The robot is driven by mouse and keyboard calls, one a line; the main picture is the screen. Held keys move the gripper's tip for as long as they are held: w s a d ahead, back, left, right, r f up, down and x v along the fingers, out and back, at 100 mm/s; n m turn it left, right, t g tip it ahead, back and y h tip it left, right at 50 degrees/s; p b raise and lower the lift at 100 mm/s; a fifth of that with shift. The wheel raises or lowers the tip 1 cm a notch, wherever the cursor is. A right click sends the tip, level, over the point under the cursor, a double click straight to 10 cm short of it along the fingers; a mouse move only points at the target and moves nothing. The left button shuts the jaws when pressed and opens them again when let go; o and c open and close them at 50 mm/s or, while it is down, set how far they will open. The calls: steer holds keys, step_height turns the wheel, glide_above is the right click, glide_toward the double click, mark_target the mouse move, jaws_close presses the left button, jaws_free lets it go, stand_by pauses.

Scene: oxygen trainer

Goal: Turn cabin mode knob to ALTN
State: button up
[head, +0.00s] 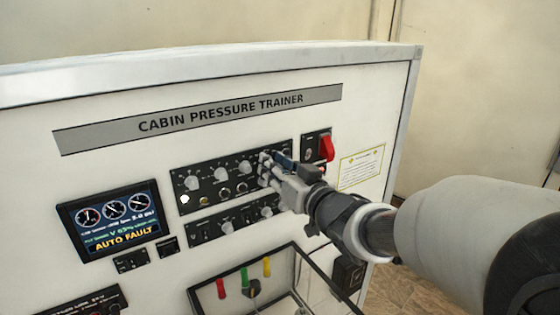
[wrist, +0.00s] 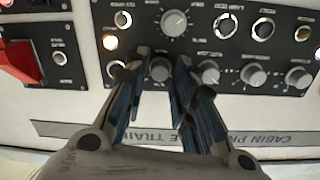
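A row of grey knobs lies on the black upper panel (head: 207,194); their labels are too small to read, so I cannot tell which is the cabin mode knob. In the wrist view, which is upside down, my gripper (wrist: 162,62) has its two fingers on either side of one knob (wrist: 160,69), the one at the end of the row nearest the red switch. The fingers are close to its sides; contact is unclear. In the head view my gripper (head: 265,169) hides that knob at the panel's right end.
A red guarded switch (head: 326,148) is just right of my gripper and also shows in the wrist view (wrist: 24,62). Neighbouring knobs (wrist: 208,73) stand close by. A display (head: 116,220) reads AUTO FAULT. A clear-sided box with coloured levers (head: 243,279) juts out below.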

steer(key=shift+s, duration=0.1)
steer(key=v, duration=1.2)
